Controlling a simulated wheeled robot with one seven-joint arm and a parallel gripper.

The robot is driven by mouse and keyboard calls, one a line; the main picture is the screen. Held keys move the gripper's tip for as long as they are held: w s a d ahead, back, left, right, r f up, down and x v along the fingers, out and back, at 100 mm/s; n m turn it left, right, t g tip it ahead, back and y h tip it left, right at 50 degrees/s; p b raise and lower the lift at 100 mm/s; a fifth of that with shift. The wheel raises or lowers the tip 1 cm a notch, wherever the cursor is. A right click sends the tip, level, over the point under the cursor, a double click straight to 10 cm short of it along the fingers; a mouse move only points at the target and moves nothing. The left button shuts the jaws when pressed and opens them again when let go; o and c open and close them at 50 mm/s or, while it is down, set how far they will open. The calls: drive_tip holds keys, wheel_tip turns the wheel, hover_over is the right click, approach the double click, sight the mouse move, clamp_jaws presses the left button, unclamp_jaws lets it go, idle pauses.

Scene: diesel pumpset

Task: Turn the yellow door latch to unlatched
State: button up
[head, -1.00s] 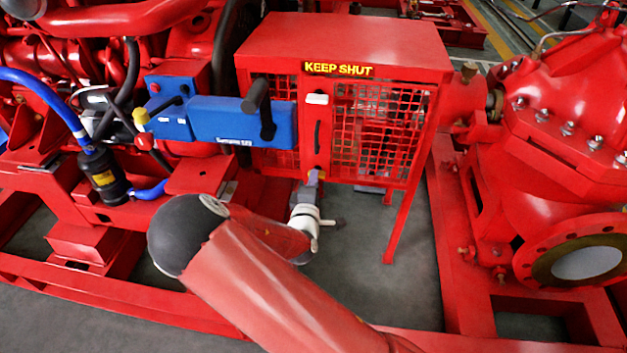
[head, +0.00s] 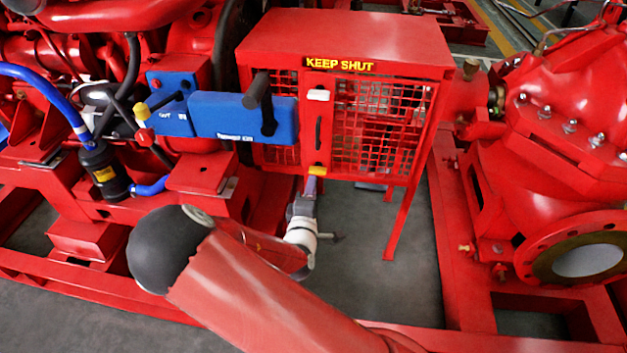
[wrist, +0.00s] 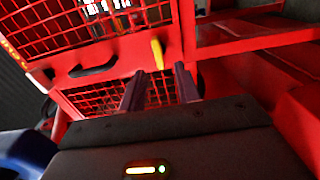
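The yellow door latch (head: 317,170) is at the lower edge of the red cage door (head: 318,145), below the black door handle (head: 318,131). It lies roughly crosswise in the head view. In the wrist view the latch (wrist: 157,54) shows as a short yellow bar just beyond my fingertips, between their lines. My gripper (wrist: 159,72) is open, with a finger on either side and nothing between them. In the head view my gripper (head: 311,184) is just below the latch. Contact with the latch is not seen.
The red mesh guard cage (head: 345,40) marked "KEEP SHUT" stands around the door. A blue box (head: 225,118) with a black lever is at its left. A red pump casing (head: 565,150) is at the right. Grey floor (head: 375,270) is open below the cage.

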drive_tip(key=shift+s+a, duration=0.15)
drive_tip(key=shift+s, duration=0.6)
drive_tip(key=shift+s+a, duration=0.1)
drive_tip(key=shift+s, duration=0.65)
drive_tip(key=s+d+r+m+g+y, duration=0.5)
drive_tip(key=s+r+m+g+y, duration=0.15)
drive_tip(key=r+m+g, duration=0.45)
drive_tip(key=s+d+r+m+h, duration=0.1)
drive_tip(key=s+d+r, duration=0.2)
drive_tip(key=s, duration=0.2)
drive_tip(key=s+d+r+m+h, duration=0.1)
drive_tip(key=s+d+r+m, duration=0.1)
drive_tip(key=s, duration=0.4)
drive_tip(key=s+d+r+m+g+h, duration=0.1)
drive_tip(key=s+d+r+m, duration=0.1)
drive_tip(key=s+d+r, duration=0.2)
drive_tip(key=shift+s+d+r, duration=0.15)
drive_tip(key=shift+s+r, duration=0.2)
drive_tip(key=shift+s, duration=0.85)
